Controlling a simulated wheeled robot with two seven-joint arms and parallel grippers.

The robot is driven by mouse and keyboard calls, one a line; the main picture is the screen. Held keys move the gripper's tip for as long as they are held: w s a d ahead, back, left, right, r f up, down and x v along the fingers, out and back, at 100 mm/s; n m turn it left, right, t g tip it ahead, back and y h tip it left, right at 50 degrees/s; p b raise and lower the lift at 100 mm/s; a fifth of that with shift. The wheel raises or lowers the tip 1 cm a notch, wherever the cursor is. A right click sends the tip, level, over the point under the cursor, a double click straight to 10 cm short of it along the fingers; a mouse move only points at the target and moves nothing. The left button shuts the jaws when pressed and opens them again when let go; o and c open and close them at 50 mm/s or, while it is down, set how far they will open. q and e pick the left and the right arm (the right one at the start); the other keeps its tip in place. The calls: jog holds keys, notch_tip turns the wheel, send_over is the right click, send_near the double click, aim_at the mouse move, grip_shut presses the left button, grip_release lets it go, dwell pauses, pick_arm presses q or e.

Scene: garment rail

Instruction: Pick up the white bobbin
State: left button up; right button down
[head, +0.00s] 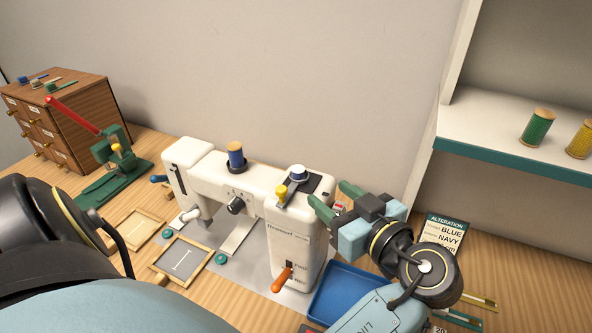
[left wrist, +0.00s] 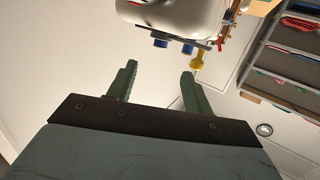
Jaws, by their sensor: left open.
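A small bobbin with a white top and a blue edge (head: 298,172) sits on a dark plate on top of the right end of the white sewing machine (head: 296,233), beside a yellow knob (head: 282,191). My left gripper (head: 335,198) is open and empty, just right of the machine's end, its green fingers pointing toward it and apart from the bobbin. In the left wrist view, the open fingers (left wrist: 159,70) show with the machine upside down at the top; I cannot tell the bobbin surely there. My right gripper is not in view.
A blue tray (head: 345,292) lies below my left gripper. A shelf (head: 500,160) with green and yellow spools stands at the right. A green press (head: 112,160) and wooden drawers (head: 75,125) stand left.

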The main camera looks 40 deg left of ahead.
aim_at(301, 172)
pick_arm(q)
jog(key=x, duration=0.9)
jog(key=shift+w+a+p, duration=0.15)
jog(key=shift+a+p, duration=0.15)
jog(key=shift+a, duration=0.05)
jog(key=c, duration=1.1)
grip_shut()
